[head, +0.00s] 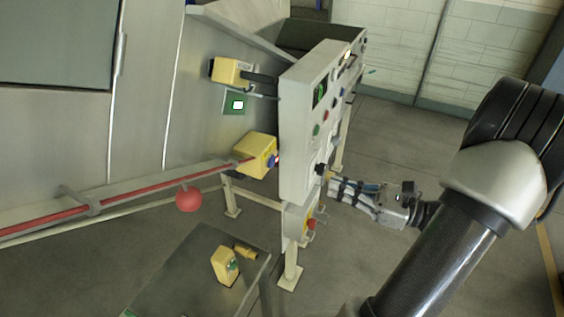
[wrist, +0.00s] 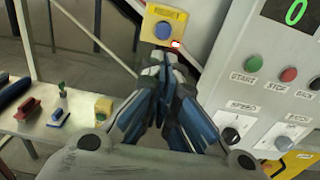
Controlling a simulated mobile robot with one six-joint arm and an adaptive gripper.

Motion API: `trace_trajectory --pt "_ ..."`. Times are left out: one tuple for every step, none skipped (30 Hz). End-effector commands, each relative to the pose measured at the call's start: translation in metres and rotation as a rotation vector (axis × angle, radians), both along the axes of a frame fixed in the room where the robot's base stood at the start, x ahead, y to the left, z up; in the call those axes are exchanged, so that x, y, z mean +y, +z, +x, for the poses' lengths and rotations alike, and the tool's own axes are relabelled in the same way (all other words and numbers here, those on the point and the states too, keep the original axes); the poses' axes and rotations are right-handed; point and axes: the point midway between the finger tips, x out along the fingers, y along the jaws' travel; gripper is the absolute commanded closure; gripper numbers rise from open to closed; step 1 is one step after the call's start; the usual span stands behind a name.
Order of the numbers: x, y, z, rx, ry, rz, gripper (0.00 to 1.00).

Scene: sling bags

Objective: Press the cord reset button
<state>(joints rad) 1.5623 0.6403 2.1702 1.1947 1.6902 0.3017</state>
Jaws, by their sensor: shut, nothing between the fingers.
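A yellow box (head: 254,155) sits at the end of the red cord (head: 140,190), left of the control panel in the head view. Its blue button (head: 271,161) faces right. In the wrist view the blue button (wrist: 164,31) is on the yellow box's face (wrist: 178,17), just beyond my fingertips, with a small lit lamp at the box's lower corner. My gripper (head: 329,178) is shut and empty, at the panel's right side in the head view. Its fingertips (wrist: 160,62) point towards the button in the wrist view. I see no clear contact; the gap is hard to judge.
The grey control panel (head: 305,135) stands close to my gripper, with green, red and black buttons and knobs (wrist: 232,130). A lower yellow box with a red button (head: 311,224) is below it. A metal table (head: 180,285) holds small items. Floor at right is open.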

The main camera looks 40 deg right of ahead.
Motion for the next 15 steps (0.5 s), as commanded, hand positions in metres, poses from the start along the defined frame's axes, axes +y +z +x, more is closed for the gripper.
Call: trace_trajectory --pt "-0.0022 -0.0004 -0.0021 -0.003 -0.009 0.007 1.00" --pt "-0.0028 -0.0005 -0.0026 -0.004 -0.012 0.008 1.00" --pt "-0.0031 -0.0005 -0.0028 -0.005 -0.013 0.010 1.00" --pt "-0.0031 -0.0005 -0.0028 -0.005 -0.013 0.010 1.00" --pt "-0.0030 -0.0004 -0.0026 -0.005 -0.013 0.010 1.00" --pt "-0.0028 -0.0004 -0.0025 -0.005 -0.012 0.010 1.00" --pt "-0.0027 -0.0004 -0.0025 -0.004 -0.012 0.009 1.00" --pt "-0.0027 -0.0004 -0.0025 -0.004 -0.012 0.008 1.00" --pt "-0.0026 -0.0004 -0.0024 -0.004 -0.011 0.008 1.00" --pt "-0.0025 -0.0004 -0.0023 -0.004 -0.011 0.008 1.00" --pt "-0.0023 -0.0004 -0.0018 -0.004 -0.011 0.008 1.00" --pt "-0.0019 -0.0004 -0.0008 -0.004 -0.010 0.008 1.00" --pt "-0.0013 -0.0003 0.0005 -0.004 -0.010 0.008 1.00" --pt "-0.0003 -0.0003 0.0025 -0.004 -0.009 0.008 1.00" --pt "0.0012 -0.0002 0.0059 -0.004 -0.008 0.008 1.00"
